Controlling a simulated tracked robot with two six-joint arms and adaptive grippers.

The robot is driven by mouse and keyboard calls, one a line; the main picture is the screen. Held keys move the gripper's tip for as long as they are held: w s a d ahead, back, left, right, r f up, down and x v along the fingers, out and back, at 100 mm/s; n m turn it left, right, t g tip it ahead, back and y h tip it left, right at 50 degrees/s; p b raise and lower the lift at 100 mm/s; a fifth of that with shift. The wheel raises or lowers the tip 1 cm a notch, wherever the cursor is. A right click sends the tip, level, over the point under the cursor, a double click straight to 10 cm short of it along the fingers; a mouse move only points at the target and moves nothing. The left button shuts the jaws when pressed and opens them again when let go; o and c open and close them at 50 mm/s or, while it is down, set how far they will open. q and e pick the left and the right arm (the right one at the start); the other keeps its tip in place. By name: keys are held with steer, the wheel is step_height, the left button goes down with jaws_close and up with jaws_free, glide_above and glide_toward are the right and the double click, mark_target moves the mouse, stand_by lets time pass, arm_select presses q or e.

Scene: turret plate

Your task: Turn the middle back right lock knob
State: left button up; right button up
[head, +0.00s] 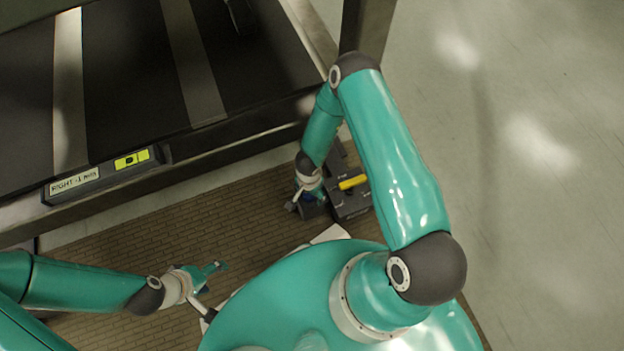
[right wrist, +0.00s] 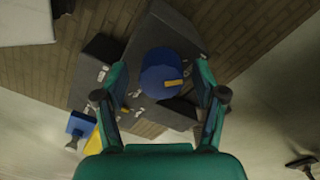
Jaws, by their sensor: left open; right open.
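A round blue knob (right wrist: 160,80) with a small orange mark sits on a dark grey block (right wrist: 185,32) in the right wrist view. Whether it is the middle back right lock knob cannot be read from labels. My right gripper (right wrist: 163,68) is open, its teal fingers on either side of the knob in the picture; contact cannot be told. In the head view my right gripper (head: 309,203) is low beside a dark unit (head: 350,204) with a yellow bar (head: 353,183). My left gripper (head: 217,268) is open and empty, apart to the left.
A dark framed rack (head: 230,140) with a "RIGHT" label plate (head: 75,182) and a yellow-green tag (head: 131,159) fills the upper left. A second blue part (right wrist: 80,124) lies near the yellow bar (right wrist: 94,142). The pale floor (head: 550,200) at right is clear.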

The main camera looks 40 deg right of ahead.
steer(key=c, duration=1.1)
steer(key=shift+d, duration=0.55)
steer(key=shift+s+a, duration=0.15)
steer(key=shift+a, duration=0.35)
steer(key=shift+c, duration=0.2)
steer(key=shift+a+m, duration=0.2)
steer(key=shift+m, duration=0.1)
steer(key=m+p, duration=0.1)
steer(key=m, duration=0.4)
steer(key=shift+s, duration=0.1)
steer(key=m, duration=0.6)
steer(key=shift+p, duration=0.3)
steer(key=m+p, duration=0.1)
steer(key=m, duration=0.5)
